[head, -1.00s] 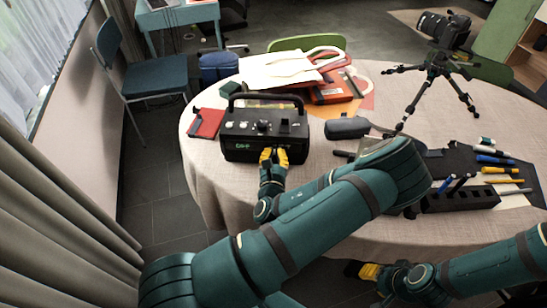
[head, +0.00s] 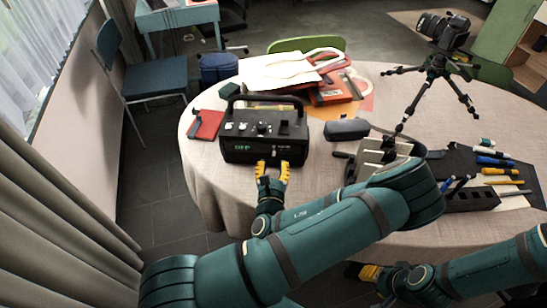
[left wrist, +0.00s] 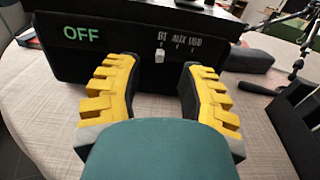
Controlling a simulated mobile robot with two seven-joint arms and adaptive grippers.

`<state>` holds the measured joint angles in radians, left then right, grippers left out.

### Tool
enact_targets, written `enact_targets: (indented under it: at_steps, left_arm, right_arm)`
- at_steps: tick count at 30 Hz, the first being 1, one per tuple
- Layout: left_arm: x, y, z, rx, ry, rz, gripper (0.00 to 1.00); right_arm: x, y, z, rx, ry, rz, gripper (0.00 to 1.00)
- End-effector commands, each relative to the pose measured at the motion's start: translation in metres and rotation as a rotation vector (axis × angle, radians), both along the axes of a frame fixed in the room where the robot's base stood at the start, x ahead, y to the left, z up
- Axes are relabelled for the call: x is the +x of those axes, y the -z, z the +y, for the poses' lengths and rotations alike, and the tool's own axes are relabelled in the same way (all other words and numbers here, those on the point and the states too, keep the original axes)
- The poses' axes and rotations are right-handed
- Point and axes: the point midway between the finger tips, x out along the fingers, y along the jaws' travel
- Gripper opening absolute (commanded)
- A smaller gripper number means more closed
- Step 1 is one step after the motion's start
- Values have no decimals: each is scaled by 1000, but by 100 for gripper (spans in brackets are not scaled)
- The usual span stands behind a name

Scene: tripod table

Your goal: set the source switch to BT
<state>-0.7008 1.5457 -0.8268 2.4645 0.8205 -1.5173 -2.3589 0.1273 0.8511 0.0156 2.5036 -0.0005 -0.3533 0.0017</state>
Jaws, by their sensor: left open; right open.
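The black radio (head: 240,150) stands on the table with a carry handle on top. Its front display (left wrist: 80,34) reads OFF in green in the left wrist view. The white source switch (left wrist: 159,56) is below the labels BT, AUX and USB, lined up with the leftmost mark, BT. My left gripper (head: 272,167) is open in front of the radio's front face, its yellow fingers on either side of the switch and apart from it; it also shows in the left wrist view (left wrist: 160,70). My right gripper (head: 366,272) is open and low by the table's front edge, partly hidden.
A red notebook (head: 206,124) lies left of the radio and a dark case (head: 347,129) right of it. A tripod with a camera (head: 437,65) stands at the back right. Pens and a black holder (head: 472,199) lie at the right. Tablecloth is bare before the radio.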

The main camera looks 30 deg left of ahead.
Motion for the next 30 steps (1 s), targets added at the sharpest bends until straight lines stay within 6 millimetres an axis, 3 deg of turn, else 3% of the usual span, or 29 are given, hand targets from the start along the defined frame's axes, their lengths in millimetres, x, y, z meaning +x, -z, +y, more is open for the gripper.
enact_targets:
  at_steps: [9, 30]
  left_arm:
    - [-27, 0, -14, 0, 0, -1, 39]
    - [-27, 0, -15, -1, 0, 0, 39]
  right_arm:
    - [0, 0, 0, 0, 0, 0, 38]
    - [0, 0, 0, 0, 0, 0, 38]
